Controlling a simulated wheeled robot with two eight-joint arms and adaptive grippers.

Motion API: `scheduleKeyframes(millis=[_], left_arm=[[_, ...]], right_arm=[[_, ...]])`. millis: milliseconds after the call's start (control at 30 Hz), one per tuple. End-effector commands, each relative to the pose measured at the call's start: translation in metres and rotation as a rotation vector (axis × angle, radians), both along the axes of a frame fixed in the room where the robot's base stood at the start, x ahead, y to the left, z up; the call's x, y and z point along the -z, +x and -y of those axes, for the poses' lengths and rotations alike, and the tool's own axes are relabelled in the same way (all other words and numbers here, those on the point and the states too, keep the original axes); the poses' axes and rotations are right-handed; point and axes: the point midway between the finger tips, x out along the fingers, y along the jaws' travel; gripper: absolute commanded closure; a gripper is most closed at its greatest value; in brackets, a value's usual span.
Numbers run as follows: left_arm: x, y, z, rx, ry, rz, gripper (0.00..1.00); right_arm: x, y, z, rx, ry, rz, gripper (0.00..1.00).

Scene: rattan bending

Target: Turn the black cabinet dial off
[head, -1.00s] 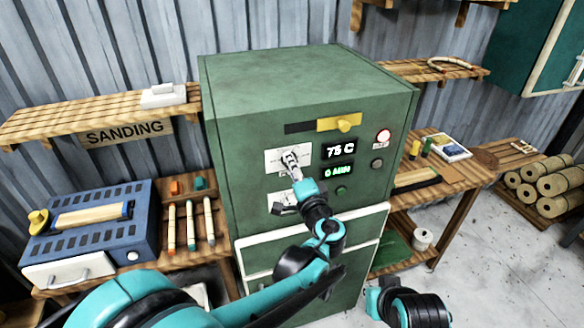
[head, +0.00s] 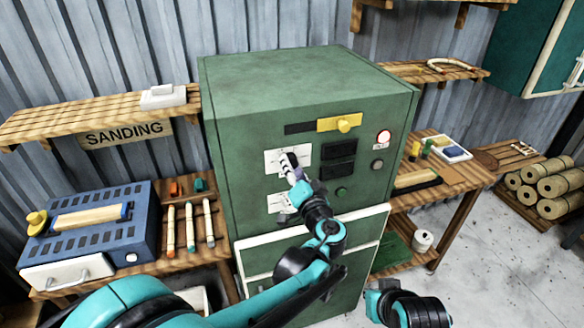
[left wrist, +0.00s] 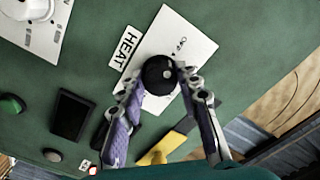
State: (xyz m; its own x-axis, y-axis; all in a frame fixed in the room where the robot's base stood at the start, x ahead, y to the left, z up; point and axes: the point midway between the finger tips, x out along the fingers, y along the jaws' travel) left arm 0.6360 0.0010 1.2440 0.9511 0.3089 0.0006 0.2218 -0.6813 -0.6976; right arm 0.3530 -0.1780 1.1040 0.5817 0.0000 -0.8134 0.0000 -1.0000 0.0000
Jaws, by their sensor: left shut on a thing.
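The green cabinet (head: 300,85) stands in the middle of the head view. Its black dial (left wrist: 158,72) shows in the left wrist view on a white plate (left wrist: 190,40) with an OFF mark, beside a HEAT label (left wrist: 127,46). My left gripper (head: 287,160) is at the upper white plate on the cabinet front. In the left wrist view its two fingers (left wrist: 162,82) are on either side of the dial, shut on it. The fingers mostly hide the dial in the head view.
Two dark displays (head: 338,147) and a yellow slider (head: 340,124) are right of the dial. A second white plate (head: 279,203) lies below, partly behind my left arm. A blue machine (head: 95,235) stands left, and a wooden bench (head: 455,185) right.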

Motion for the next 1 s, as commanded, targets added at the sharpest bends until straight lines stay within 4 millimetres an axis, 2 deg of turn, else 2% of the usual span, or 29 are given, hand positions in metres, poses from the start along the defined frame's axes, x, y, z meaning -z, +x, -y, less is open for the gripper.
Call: scheduleKeyframes(millis=[333, 367, 433, 767, 867, 1000], left_arm=[[0.001, 0.0, 0.0, 0.0, -0.005, -0.001, 0.96], [0.001, 0.0, 0.0, 0.0, -0.005, -0.001, 0.65], [0.001, 0.0, 0.0, -0.001, -0.004, -0.001, 0.46], [0.0, -0.002, 0.001, 0.001, -0.002, 0.0, 0.46], [0.0, -0.011, 0.004, 0.001, -0.002, -0.001, 0.46], [0.0, -0.034, 0.012, 0.004, -0.002, 0.0, 0.46]], right_arm=[[0.0, 0.0, 0.0, 0.0, 0.0, 0.0, 1.0], [0.0, 0.0, 0.0, 0.0, 0.0, 0.0, 1.0], [0.0, 0.0, 0.0, 0.0, 0.0, 0.0, 1.0], [0.0, 0.0, 0.0, 0.0, 0.0, 0.0, 1.0], [0.0, 0.0, 0.0, 0.0, 0.0, 0.0, 1.0], [0.0, 0.0, 0.0, 0.0, 0.0, 0.0, 1.0]])
